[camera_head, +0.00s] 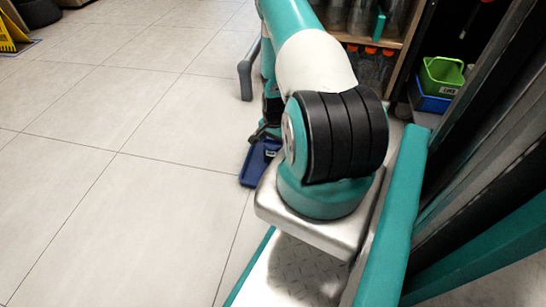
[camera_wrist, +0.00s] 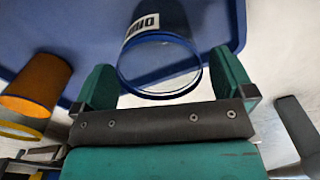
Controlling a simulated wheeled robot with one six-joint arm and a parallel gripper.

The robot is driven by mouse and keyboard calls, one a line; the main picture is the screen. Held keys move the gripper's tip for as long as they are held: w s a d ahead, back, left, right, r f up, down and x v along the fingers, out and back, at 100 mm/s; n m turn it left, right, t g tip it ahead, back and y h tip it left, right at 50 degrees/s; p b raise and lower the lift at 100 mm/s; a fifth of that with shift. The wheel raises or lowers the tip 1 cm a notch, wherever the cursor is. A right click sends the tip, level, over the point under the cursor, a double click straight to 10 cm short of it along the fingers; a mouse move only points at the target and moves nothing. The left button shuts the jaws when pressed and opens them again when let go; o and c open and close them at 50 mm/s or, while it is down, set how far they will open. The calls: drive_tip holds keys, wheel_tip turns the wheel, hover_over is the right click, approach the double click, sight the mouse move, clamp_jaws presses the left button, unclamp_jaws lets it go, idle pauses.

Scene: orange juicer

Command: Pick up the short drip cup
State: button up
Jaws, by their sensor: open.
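A dark blue cup with a white label (camera_wrist: 158,28) stands on a blue tray (camera_wrist: 85,22) in the wrist view, its round open rim towards the camera. I cannot tell from its look alone whether it is the short drip cup. My gripper (camera_wrist: 163,62) is open, with one teal finger on each side of this cup. In the head view my arm hides the cup and most of the gripper; part of the blue tray (camera_head: 258,163) shows.
In the head view, green and blue bins (camera_head: 440,77) sit at the right by a shelf.

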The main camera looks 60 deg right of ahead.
wheel_tip(320, 180, down, 2)
drive_tip(key=shift+r, duration=0.1)
drive_tip(key=c, duration=1)
drive_tip(key=shift+o, duration=0.2)
